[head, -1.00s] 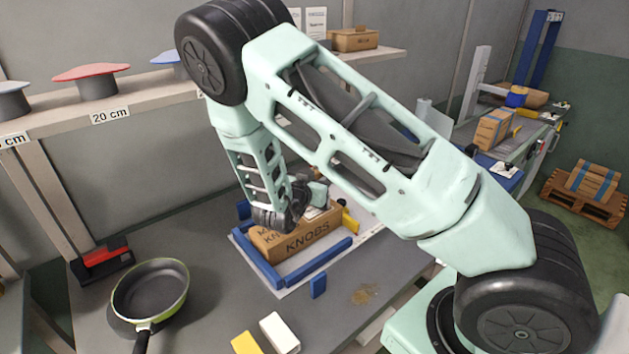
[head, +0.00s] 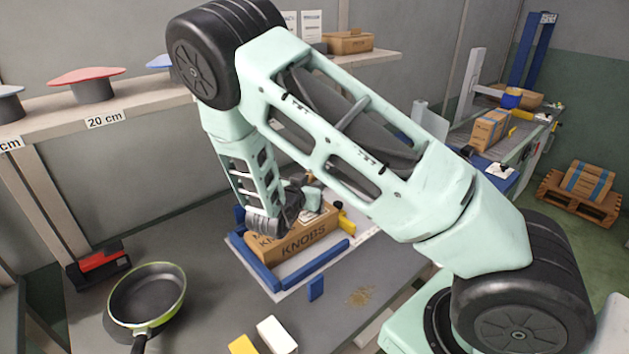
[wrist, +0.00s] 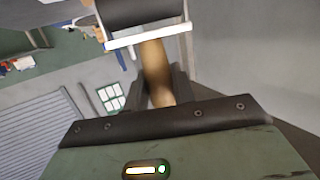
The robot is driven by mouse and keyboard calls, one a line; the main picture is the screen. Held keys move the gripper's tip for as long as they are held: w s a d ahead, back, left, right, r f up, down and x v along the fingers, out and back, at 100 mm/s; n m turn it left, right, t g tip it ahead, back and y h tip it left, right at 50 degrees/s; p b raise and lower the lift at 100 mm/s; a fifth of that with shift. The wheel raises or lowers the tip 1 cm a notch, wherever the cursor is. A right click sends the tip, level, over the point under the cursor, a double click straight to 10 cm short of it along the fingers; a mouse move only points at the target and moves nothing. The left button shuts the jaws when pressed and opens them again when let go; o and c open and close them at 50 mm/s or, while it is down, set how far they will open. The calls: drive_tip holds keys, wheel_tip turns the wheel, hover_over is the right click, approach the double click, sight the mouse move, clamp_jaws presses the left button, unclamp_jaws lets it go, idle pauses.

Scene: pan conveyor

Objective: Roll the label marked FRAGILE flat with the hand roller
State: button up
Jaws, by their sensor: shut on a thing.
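The cardboard box marked KNOBS (head: 303,247) lies inside a blue-railed frame (head: 318,264) on the grey bench. A pale label (head: 311,214) shows in part on the box's top, beside my gripper; its wording cannot be read. My gripper (head: 295,200) is over the box, partly hidden by my own arm. In the wrist view my gripper (wrist: 160,92) is shut on the wooden handle of the hand roller (wrist: 154,62). The roller's black drum and white bar stick out past the fingers. I cannot tell whether the drum touches the label.
A green-rimmed pan (head: 147,295) stands on the bench at left. A white block (head: 276,335) and a yellow block (head: 242,345) lie at the front. A small blue block (head: 316,288) and a brown spill (head: 361,295) are near the frame. A shelf (head: 150,100) runs behind.

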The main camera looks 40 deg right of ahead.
drive_tip(key=shift+a, duration=0.35)
drive_tip(key=shift+a, duration=1.1)
drive_tip(key=shift+d, duration=0.15)
drive_tip(key=shift+d, duration=1.1)
drive_tip(key=shift+d, duration=0.2)
drive_tip(key=shift+d, duration=1)
drive_tip(key=shift+a, duration=0.25)
drive_tip(key=shift+a+f, duration=0.1)
drive_tip(key=shift+a, duration=0.9)
